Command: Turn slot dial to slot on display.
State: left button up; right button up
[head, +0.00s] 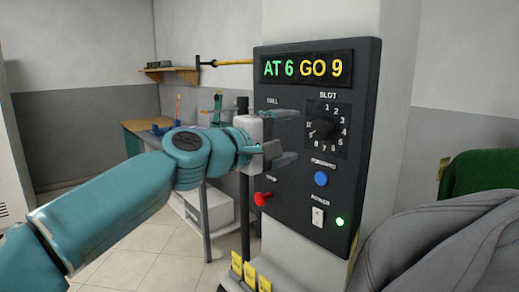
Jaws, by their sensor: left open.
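The display (306,68) at the top of the dark control panel reads "AT 6" in green and "GO 9" in yellow. The black slot dial (322,128) sits below it under the label "SLOT", ringed by white numbers. A small pale mark shows on the dial's left side; I cannot tell exactly which number it meets. My left gripper (291,137) is open and empty, its two fingers one above the other, just left of the dial and apart from it. It hides part of the panel's left side. My right gripper is out of view.
Below the dial are a blue button (321,179), a white rocker switch (318,216), a lit green lamp (340,222) and a red knob (262,199). Grey cloth (440,245) and green cloth (483,172) fill the lower right. A workbench (140,131) stands behind my left arm.

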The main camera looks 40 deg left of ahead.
pick_arm(q)
jog(key=s+b, duration=0.1)
jog(key=s, duration=0.6)
jog(key=shift+s+a, duration=0.3)
